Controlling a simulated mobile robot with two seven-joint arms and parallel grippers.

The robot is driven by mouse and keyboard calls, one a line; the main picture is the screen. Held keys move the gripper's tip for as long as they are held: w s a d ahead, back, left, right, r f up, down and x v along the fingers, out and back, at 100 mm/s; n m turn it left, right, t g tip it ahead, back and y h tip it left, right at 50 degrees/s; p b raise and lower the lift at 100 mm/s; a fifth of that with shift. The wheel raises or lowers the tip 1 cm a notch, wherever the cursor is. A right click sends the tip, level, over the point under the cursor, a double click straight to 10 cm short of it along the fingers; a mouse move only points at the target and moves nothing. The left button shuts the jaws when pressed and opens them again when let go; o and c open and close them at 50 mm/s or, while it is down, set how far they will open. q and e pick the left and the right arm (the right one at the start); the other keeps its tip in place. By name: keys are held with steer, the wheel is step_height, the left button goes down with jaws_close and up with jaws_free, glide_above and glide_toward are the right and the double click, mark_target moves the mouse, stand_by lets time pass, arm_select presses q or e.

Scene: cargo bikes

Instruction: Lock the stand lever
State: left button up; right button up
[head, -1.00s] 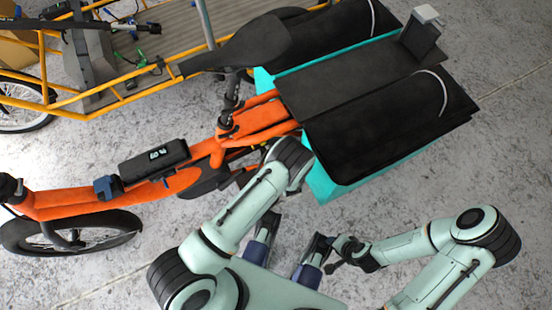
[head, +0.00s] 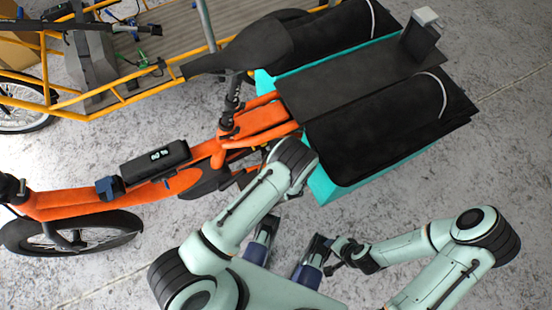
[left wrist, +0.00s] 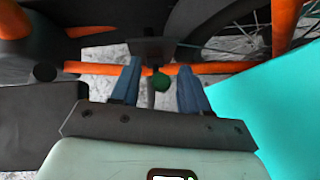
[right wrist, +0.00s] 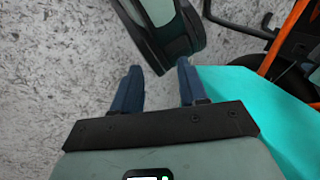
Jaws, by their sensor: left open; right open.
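A green ball knob (left wrist: 161,82) sits on a short lever in the left wrist view. My left gripper (left wrist: 157,68) is open, with one blue finger on each side of the knob. I cannot tell whether a finger touches it. A dark bracket (left wrist: 152,46) and an orange frame tube lie just beyond. In the head view the orange cargo bike (head: 262,119) hides the knob and the left fingers; my left arm reaches to the bike's near side. My right gripper (right wrist: 158,68) is open and empty in the right wrist view, above the floor.
Turquoise side panels and black bags (head: 390,125) cover the bike's rear. A spoked wheel (left wrist: 235,28) is close to my left gripper. A yellow cargo bike (head: 125,98) stands behind. Bare concrete floor (head: 500,165) lies to the right.

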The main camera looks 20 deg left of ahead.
arm_select(q)
steer(key=p+v, duration=0.2)
steer(key=v, duration=0.9)
steer(key=shift+r, duration=0.2)
arm_select(e)
steer(key=shift+g+y, duration=0.3)
steer(key=shift+g, duration=0.3)
steer(key=s+r, duration=0.1)
steer(key=s+a+r, duration=0.1)
steer(key=s+r, duration=0.1)
steer(key=shift+s+a, duration=0.35)
steer(key=shift+s, duration=0.05)
arm_select(q)
steer(key=shift+d, duration=0.1)
